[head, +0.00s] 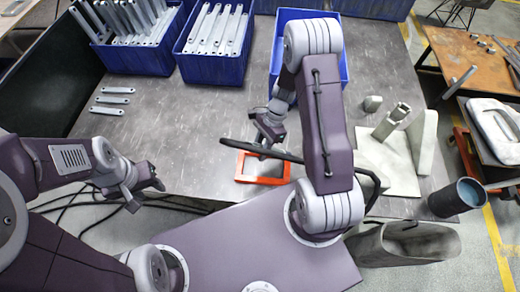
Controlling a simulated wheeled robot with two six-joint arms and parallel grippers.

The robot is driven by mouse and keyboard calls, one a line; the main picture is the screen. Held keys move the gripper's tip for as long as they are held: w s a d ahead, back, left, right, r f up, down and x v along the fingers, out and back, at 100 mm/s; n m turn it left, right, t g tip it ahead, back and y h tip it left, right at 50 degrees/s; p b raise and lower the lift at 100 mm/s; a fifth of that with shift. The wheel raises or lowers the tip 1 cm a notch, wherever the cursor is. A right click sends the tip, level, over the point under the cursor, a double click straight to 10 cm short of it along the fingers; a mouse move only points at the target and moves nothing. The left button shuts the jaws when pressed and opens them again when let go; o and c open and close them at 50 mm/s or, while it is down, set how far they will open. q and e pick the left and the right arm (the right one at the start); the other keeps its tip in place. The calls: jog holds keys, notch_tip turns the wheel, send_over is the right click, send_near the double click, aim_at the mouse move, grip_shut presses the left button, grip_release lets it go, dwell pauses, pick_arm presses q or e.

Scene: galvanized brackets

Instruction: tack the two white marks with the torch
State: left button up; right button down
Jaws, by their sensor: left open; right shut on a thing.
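My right gripper (268,132) is shut on the torch (237,144), a long dark tool held roughly level above the table's front edge. A black cable loops by my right arm. An orange-red frame (240,165) lies under the torch. My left gripper (143,184) is open and empty, in front of the table at the left. A grey metal workpiece (392,120) with a square end leans on a pale base plate (392,168) beside an upright plate (422,142), right of my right arm. I cannot make out the two white marks at this size.
Two blue bins (140,60) (212,68) full of galvanized brackets stand at the back left. A third blue bin (338,55) is partly behind my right arm. Several flat brackets (112,100) lie on the table at left. A grey-blue cup (457,198) stands at right. The table's middle is clear.

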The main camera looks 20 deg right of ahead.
aim_at(259, 146)
notch_tip(259, 146, up, 6)
jog(key=p, duration=0.6)
jog(key=shift+r, duration=0.15)
pick_arm(q)
notch_tip(259, 146, up, 6)
pick_arm(e)
jog(key=shift+f, duration=0.2)
